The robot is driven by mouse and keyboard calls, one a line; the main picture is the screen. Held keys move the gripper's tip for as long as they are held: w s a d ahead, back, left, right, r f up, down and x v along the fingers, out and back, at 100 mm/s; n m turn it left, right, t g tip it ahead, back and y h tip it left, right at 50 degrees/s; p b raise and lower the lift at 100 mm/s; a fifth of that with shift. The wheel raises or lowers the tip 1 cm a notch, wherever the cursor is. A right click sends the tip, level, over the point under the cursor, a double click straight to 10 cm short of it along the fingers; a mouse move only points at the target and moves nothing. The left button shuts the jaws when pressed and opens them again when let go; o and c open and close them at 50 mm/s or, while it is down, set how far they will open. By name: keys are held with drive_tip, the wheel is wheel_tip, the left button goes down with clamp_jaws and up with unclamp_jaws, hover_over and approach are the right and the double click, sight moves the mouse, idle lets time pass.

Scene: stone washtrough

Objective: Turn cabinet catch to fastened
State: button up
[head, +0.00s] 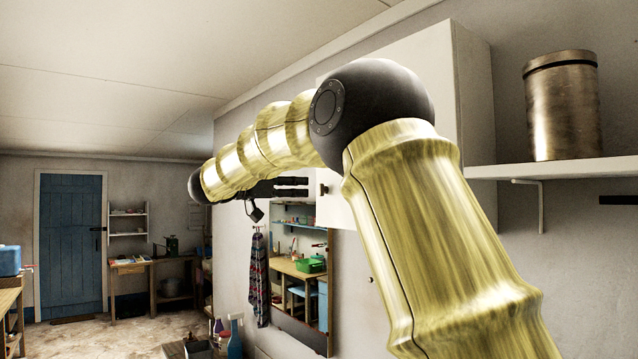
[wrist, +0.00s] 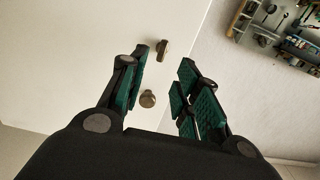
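The white wall cabinet (head: 462,85) hangs behind my arm; its pale door (wrist: 70,50) fills the left of the wrist view. A small, elongated brown catch (wrist: 163,48) sits near the door's edge, just beyond the gap between my fingertips. A round brown knob (wrist: 148,98) is on the door below it in the picture, seen between the fingers. My gripper (wrist: 163,62) is open and empty, with green pads on both fingers. In the head view my gripper (head: 291,187) points right toward a small brown fitting (head: 323,189) on the cabinet, apart from it; which fitting this is, I cannot tell.
A shelf (head: 555,168) with a metal canister (head: 563,105) is right of the cabinet. Below are a mirror (head: 300,262) and a hanging checked cloth (head: 257,280). A tool board (wrist: 283,30) is at the wrist view's upper right. The floor toward the blue door (head: 70,245) has free room.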

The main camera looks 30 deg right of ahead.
sight(320, 188)
drive_tip(key=d+p, duration=0.1)
drive_tip(key=d, duration=0.2)
drive_tip(key=d+p, duration=0.1)
drive_tip(key=d, duration=0.2)
drive_tip(key=shift+w+d+r+p, duration=0.1)
drive_tip(key=shift+w+d+p, duration=0.1)
drive_tip(key=shift+p, duration=0.2)
drive_tip(key=shift+d, duration=0.7)
drive_tip(key=shift+w+a, duration=0.1)
drive_tip(key=shift+w, duration=0.05)
clamp_jaws()
